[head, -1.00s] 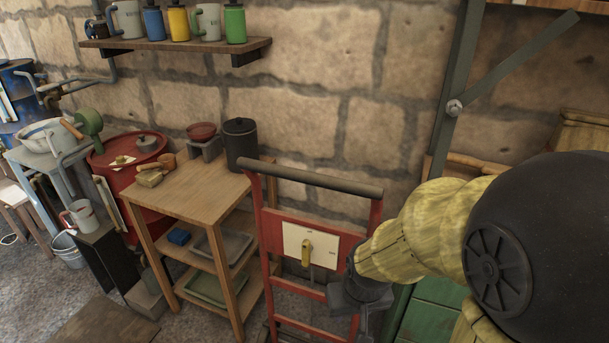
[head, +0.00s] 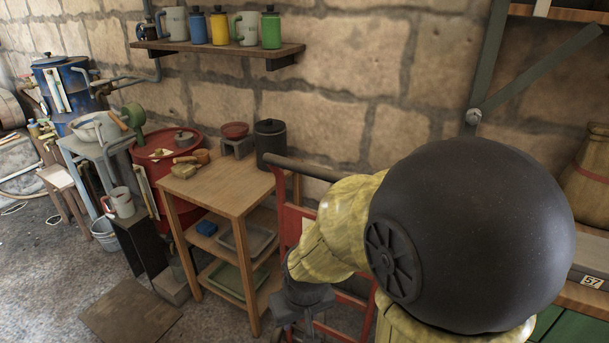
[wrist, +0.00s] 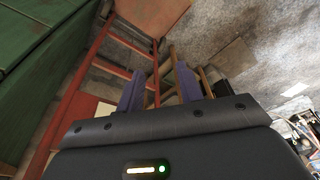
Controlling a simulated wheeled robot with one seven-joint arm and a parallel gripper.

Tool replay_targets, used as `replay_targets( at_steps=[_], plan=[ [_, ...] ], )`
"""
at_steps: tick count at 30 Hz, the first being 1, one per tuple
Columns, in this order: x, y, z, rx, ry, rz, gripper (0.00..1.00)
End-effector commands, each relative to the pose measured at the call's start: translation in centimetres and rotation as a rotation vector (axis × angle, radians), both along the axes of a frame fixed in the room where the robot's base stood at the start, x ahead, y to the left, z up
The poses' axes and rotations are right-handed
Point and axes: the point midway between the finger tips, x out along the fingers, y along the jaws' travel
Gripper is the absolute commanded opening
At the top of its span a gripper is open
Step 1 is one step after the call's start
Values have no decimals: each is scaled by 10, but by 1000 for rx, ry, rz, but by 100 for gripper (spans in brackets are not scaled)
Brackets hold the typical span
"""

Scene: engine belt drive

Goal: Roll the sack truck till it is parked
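The red sack truck (head: 290,222) stands upright by the stone wall, right of the wooden table, with a dark bar handle (head: 293,167) on top. My arm hides its right part in the head view. In the wrist view its red rails and rungs (wrist: 84,82) show, with a plate at its far end (wrist: 153,14). My gripper (wrist: 160,86) has its two purple-grey fingers apart. One red rail appears between them; I cannot tell if they touch it. In the head view the gripper (head: 303,328) is low in front of the truck, its tips cut off.
A wooden table (head: 222,187) with shelves stands just left of the truck. A red drum (head: 150,150) and a black box (head: 140,245) are farther left. A flat brown board (head: 128,318) lies on the floor. Green cabinets (head: 570,326) are at the right.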

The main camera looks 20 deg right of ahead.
Motion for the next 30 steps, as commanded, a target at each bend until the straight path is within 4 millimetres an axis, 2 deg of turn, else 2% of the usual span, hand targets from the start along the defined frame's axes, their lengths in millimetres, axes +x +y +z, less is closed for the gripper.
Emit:
replay_targets(
  at_steps=[12, 14, 17, 20, 23, 27, 30],
  plan=[
    [0, 0, 0, 0, 0, 0, 36],
    [0, 0, 0, 0, -1, -1, 46],
    [7, 3, 5, 15, -19, -26, 46],
    [27, 13, 19, 61, -73, -105, 46],
    [63, 27, 41, 140, -168, -252, 46],
    [125, 43, 80, 280, -342, -556, 46],
    [165, 46, 106, 370, -471, -792, 46]
  ],
)
